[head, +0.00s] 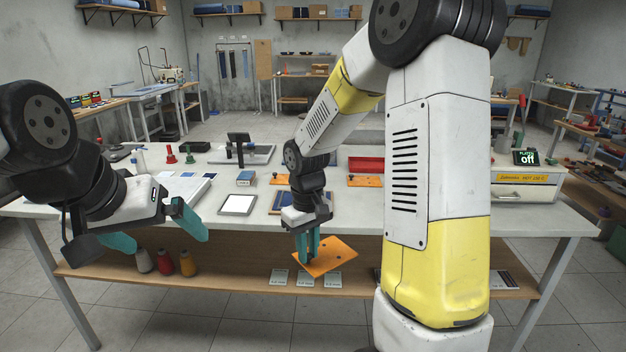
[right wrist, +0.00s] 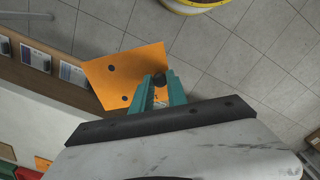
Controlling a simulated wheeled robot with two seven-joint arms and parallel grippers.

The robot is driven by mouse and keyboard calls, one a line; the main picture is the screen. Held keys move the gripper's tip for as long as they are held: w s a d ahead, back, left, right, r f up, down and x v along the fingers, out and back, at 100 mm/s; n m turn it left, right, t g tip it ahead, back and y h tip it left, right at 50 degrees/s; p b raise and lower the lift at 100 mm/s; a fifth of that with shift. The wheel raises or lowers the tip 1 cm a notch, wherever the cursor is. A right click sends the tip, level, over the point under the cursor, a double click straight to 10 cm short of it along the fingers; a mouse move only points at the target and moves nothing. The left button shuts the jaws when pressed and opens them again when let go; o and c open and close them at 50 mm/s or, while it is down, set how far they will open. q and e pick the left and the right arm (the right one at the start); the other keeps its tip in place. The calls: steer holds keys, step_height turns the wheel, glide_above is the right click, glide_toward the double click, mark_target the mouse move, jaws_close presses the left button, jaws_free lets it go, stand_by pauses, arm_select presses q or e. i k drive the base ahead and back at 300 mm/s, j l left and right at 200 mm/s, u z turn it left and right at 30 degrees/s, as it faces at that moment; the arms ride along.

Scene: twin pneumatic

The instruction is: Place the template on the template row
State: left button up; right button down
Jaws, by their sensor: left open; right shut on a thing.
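The template is an orange plate (head: 333,257) with dark holes and a black knob. My right gripper (head: 308,255) is shut on it, and in the right wrist view the knob sits between the teal fingertips (right wrist: 161,84). The plate (right wrist: 118,72) hangs below the tabletop's front edge, at the front of the wooden lower shelf (head: 225,280). Whether it touches the shelf cannot be told. Three small label cards (head: 305,279) lie along the shelf front, beside the plate. My left gripper (head: 168,243) is open and empty at the table's front left. No marking names the template row.
Other orange plates (head: 365,181) lie on the white table (head: 540,215) near a red tray (head: 366,164). A white-screened tablet (head: 237,205) lies near the front edge. Thread spools (head: 165,262) stand on the lower shelf at left. A box with an "off" display (head: 526,157) is at right.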

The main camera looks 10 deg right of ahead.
mark_target(326, 181)
steer(key=i, duration=1.4)
